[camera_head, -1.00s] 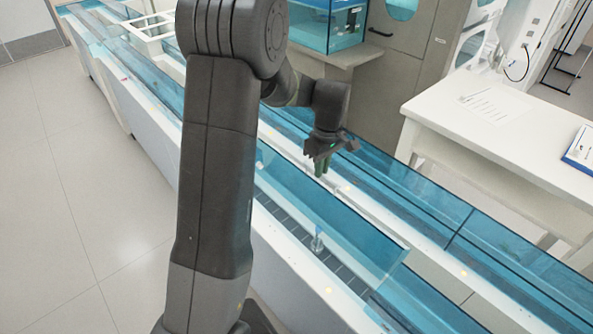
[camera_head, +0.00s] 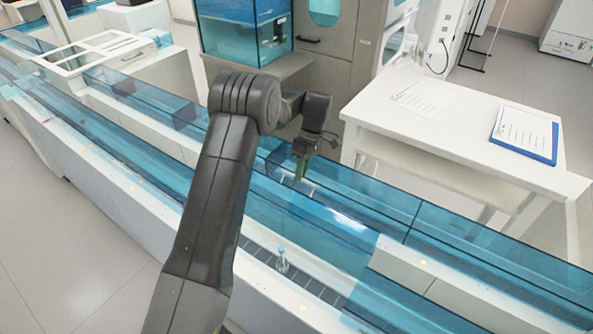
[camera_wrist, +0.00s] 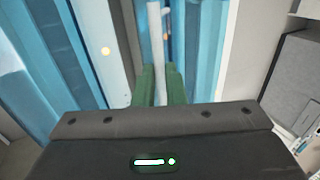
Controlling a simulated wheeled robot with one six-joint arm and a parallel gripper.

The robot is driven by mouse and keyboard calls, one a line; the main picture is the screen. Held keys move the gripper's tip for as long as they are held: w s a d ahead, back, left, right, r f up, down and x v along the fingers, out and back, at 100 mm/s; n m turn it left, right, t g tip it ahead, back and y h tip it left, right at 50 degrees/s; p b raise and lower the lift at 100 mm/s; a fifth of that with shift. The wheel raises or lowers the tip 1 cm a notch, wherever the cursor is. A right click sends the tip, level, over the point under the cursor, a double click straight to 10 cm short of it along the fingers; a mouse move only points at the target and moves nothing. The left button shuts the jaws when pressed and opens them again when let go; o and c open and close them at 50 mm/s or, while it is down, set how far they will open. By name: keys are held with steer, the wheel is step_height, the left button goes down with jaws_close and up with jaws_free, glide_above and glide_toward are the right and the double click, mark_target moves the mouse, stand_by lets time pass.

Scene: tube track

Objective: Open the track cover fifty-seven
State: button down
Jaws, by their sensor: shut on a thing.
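A clear blue track cover (camera_head: 318,222) stands raised over the near tube track, its number unreadable. The track section below it is uncovered, with a small clear bottle with a blue cap (camera_head: 283,262) upright on the dark slatted bed (camera_head: 315,287). My gripper (camera_head: 301,172) is at the cover's upper far edge. In the wrist view, the green fingers of my gripper (camera_wrist: 158,85) are shut on a thin white bar (camera_wrist: 154,40), which looks like the cover's handle. The grip itself is partly hidden by the fingers.
A second blue-walled track (camera_head: 400,215) runs behind. A white table (camera_head: 455,125) with a clipboard (camera_head: 524,134) and a paper stands at right, close beyond the gripper. A blue tank (camera_head: 247,35) and grey cabinet (camera_head: 325,65) are behind. The floor at left is clear.

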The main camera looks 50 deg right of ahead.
steer(key=shift+d+f+y, duration=0.3)
steer(key=shift+f+y, duration=0.2)
steer(key=shift+f, duration=0.25)
steer(key=c, duration=1.6)
jaws_free()
steer(key=shift+d, duration=0.15)
steer(key=shift+o, duration=0.5)
steer(key=shift+d+f, duration=0.1)
steer(key=shift+d, duration=0.1)
steer(key=b+v, duration=0.1)
steer(key=v, duration=0.6)
steer(key=shift+r+b, duration=0.35)
steer(key=shift+r, duration=0.05)
